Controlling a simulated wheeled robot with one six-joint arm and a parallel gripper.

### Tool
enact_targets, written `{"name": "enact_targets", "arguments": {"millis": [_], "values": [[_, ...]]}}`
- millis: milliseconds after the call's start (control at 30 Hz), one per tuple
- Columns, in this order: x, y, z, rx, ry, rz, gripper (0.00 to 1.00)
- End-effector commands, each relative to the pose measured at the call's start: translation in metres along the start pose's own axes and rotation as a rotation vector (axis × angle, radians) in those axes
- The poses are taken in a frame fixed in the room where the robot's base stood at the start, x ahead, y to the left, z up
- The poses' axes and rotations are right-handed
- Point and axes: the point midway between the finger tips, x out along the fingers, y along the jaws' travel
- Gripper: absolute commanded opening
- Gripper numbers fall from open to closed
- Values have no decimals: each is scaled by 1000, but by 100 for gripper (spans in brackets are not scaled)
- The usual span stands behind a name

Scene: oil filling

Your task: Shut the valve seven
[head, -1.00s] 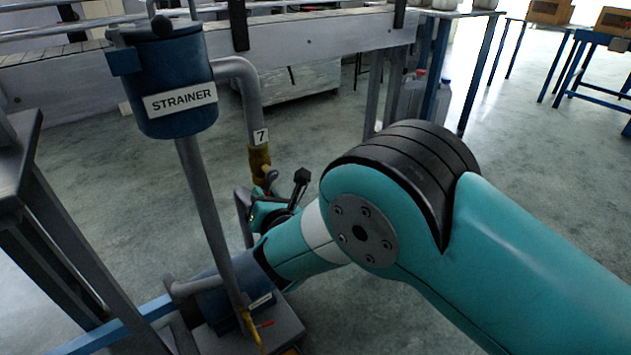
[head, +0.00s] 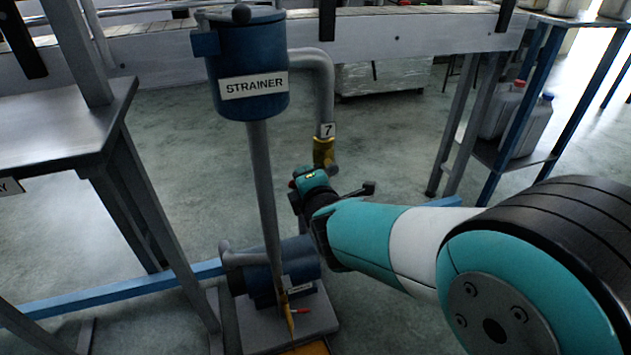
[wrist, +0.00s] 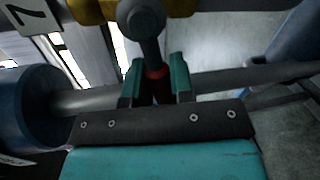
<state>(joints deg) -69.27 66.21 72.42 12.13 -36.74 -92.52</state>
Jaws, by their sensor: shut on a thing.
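Valve seven is the yellow valve body (head: 324,152) on the grey pipe below the "7" tag (head: 327,130), right of the strainer. In the wrist view, part of the yellow body (wrist: 92,10) shows at the top edge, with a round grey stem end (wrist: 141,20) in front. My gripper (wrist: 156,78) is shut on the valve's handle, whose red part (wrist: 157,72) shows between the two teal fingers. In the head view, my gripper (head: 312,180) is just below the yellow body and mostly hides the handle.
The blue strainer (head: 247,58) stands on a grey pipe (head: 266,190) left of my gripper. A blue pump (head: 262,268) sits below on a grey base. A dark table (head: 70,125) is at left, and a shelf with jugs (head: 525,125) at right. Floor is open behind the valve.

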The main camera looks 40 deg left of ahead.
Motion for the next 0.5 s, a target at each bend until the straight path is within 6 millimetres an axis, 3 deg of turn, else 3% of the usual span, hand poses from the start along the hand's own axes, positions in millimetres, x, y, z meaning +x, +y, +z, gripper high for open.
{"name": "enact_targets", "arguments": {"millis": [500], "values": [[-2,12,5,204,35,3,0]]}}
